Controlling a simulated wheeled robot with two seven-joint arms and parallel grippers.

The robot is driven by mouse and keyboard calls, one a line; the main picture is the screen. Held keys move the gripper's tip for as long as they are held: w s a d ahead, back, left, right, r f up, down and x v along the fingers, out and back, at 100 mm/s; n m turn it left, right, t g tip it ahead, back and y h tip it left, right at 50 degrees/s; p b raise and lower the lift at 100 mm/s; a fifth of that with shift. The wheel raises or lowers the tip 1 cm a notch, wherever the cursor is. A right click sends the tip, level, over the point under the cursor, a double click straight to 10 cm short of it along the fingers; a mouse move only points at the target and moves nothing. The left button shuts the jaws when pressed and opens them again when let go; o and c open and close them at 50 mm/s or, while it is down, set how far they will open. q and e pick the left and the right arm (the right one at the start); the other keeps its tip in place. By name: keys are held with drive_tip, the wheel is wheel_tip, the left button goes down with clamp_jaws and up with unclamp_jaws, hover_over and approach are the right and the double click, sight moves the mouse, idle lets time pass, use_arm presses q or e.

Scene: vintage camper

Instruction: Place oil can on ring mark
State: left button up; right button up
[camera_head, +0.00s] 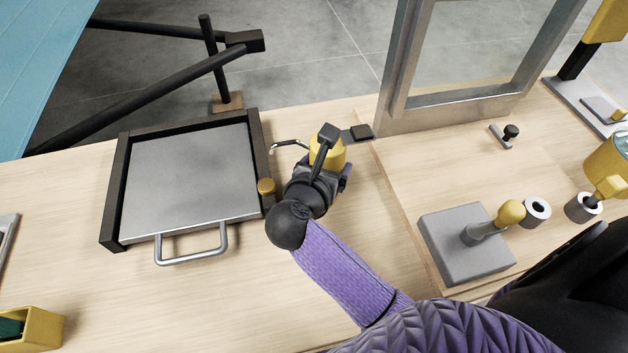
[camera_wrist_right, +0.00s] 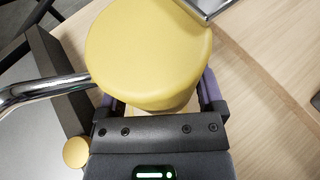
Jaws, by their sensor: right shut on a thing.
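The yellow oil can (camera_head: 328,150) with its curved metal spout stands in the middle of the wooden bench, right of the grey lidded box. My right gripper (camera_head: 326,168) is shut on the can from the near side and partly hides it. In the right wrist view the can (camera_wrist_right: 148,52) fills the upper middle, between the two fingers, its spout pointing left. I cannot tell whether the can touches the bench. I cannot make out a ring mark; the arm and can may hide it. My left gripper is not in view.
The grey-lidded box (camera_head: 190,175) with a front handle and yellow knob (camera_head: 266,186) is close left of the can. A metal frame (camera_head: 455,105) stands behind right. A grey block with a yellow-knobbed lever (camera_head: 465,250) sits at right. Bench in front of the box is clear.

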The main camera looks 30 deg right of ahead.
wheel_tip(320, 180, down, 5)
drive_tip(key=shift+f+b, duration=0.15)
drive_tip(key=shift+b, duration=0.75)
drive_tip(key=shift+f, duration=0.1)
drive_tip(key=o, duration=0.9)
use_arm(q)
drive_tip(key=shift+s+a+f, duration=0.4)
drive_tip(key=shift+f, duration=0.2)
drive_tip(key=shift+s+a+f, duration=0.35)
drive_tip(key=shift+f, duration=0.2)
use_arm(e)
drive_tip(key=shift+o, duration=0.9)
